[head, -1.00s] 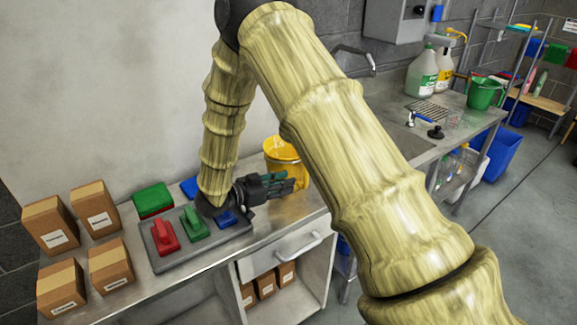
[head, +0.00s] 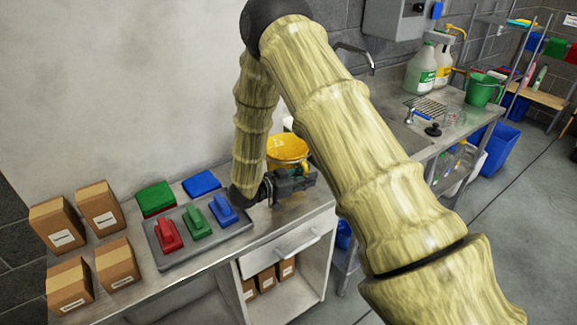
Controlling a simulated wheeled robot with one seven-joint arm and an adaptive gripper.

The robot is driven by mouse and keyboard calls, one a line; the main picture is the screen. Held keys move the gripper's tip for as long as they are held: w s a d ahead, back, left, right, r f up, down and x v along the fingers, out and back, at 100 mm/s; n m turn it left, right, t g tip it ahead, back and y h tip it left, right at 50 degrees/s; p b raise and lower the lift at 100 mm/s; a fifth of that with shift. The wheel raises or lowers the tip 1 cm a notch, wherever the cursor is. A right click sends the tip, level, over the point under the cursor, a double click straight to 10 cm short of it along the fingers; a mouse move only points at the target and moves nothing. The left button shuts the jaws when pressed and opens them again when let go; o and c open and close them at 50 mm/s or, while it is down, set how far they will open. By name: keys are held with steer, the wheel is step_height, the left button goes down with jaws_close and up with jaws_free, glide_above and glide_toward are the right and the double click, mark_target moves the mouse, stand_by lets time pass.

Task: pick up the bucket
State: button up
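A yellow bucket (head: 287,148) stands on the metal counter near its right end, close to the wall. My gripper (head: 308,179) is low over the counter, pointing right, just in front of the bucket. It hides the bucket's lower part. I cannot tell whether the gripper touches the bucket, or whether its fingers are apart or closed. A second bucket, green (head: 484,89), stands farther away on the sink counter.
A grey tray (head: 160,255) holds red, green and blue handled pads left of my gripper. More pads (head: 154,197) and several cardboard boxes (head: 57,225) are farther left. A blue bin (head: 503,145) stands on the floor at the right. My arm crosses the view's middle.

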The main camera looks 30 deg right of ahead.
jaws_close()
steer(key=shift+r, duration=0.25)
stand_by(0.4)
